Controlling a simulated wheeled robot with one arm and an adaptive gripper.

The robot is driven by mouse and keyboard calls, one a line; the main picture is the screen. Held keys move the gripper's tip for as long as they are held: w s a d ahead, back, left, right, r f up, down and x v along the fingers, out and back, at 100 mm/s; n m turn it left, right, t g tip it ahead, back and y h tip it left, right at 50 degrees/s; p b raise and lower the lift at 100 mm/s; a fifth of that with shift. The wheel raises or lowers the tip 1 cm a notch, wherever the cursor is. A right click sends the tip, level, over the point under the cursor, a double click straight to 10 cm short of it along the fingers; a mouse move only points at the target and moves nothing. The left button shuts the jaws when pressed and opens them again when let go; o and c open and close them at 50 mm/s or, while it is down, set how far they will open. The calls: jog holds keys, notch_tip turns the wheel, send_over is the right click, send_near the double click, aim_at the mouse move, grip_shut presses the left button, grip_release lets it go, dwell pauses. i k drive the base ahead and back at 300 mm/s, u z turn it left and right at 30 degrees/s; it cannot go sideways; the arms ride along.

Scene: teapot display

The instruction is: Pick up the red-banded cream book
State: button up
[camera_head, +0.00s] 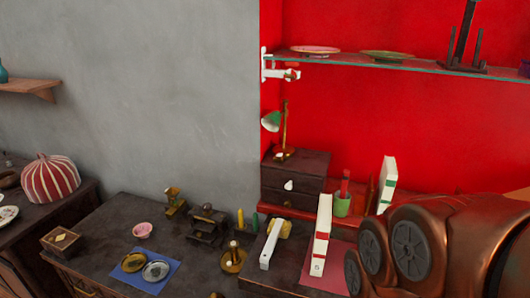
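The red-banded cream book (322,232) stands upright on the dark tabletop, right of the picture's middle. My gripper is not in view.
A cream book with green bands (387,183) stands behind. A glass shelf (400,65) hangs above.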

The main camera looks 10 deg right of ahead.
aim_at(324, 221)
jog(key=z, duration=2.2)
jog(key=k, duration=1.5)
jog(key=u, duration=1.95)
jog(key=i, duration=1)
jog(key=u, duration=0.05)
